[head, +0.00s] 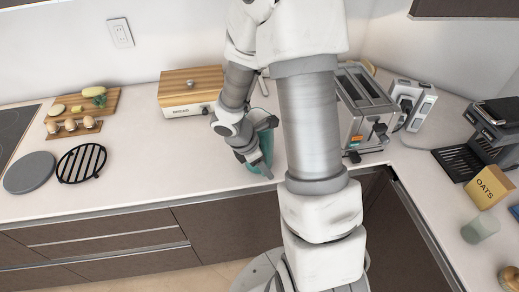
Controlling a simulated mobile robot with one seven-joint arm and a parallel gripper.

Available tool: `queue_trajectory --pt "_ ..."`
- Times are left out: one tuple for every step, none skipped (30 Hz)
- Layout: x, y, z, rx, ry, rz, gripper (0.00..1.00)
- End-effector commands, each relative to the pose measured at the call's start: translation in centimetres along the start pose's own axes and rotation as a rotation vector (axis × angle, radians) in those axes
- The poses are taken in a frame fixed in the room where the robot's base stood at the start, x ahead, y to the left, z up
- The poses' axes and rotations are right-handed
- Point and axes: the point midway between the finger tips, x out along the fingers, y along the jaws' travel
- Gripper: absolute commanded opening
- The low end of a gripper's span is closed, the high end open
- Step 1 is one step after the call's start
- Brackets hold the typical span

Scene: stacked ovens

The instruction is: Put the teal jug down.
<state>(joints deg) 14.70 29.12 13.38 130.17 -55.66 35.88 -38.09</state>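The teal jug (267,143) is near the front edge of the white counter, in the middle of the head view. It looks upright and is partly hidden by my gripper and wrist. My gripper (262,170) reaches down from the upper left across the jug's near side, with its tips low on the jug. The overlap hides whether the fingers close on the jug or are only beside it. I cannot tell whether the jug's base touches the counter.
A wooden-lidded bread box (190,90) stands behind, left of the jug. A toaster (362,110) stands to the right. A black trivet (81,163), grey disc (30,172) and boards of food lie farther left. Counter (160,155) between trivet and jug is clear.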

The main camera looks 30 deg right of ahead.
Motion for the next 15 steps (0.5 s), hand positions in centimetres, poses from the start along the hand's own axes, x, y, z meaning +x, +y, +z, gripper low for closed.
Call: queue_trajectory --pt "0.42 -0.02 -0.03 0.000 0.000 0.000 0.55" --pt "0.52 -0.01 -0.02 0.001 0.000 0.000 0.55" --pt "0.59 0.00 -0.01 0.001 0.000 0.000 0.55" --pt "0.60 0.00 0.00 0.001 0.000 0.001 0.55" --pt "0.59 0.01 0.00 0.001 0.000 0.001 0.55" --pt "0.57 0.01 0.00 0.001 0.000 0.001 0.55" --pt "0.56 0.01 0.00 0.001 0.000 0.001 0.55" --pt "0.56 0.01 0.00 0.001 0.000 0.001 0.55" --pt "0.55 0.01 0.00 0.001 0.000 0.001 0.53" --pt "0.55 0.01 0.00 0.001 0.000 0.001 0.47" --pt "0.54 0.01 0.00 0.001 0.000 0.001 0.42" --pt "0.54 0.01 -0.01 0.001 0.000 0.001 0.35" --pt "0.54 0.02 0.00 0.001 0.000 0.001 0.29" --pt "0.54 0.02 -0.01 0.001 0.000 0.001 0.24" --pt "0.53 0.02 -0.01 0.001 0.000 0.001 0.17"
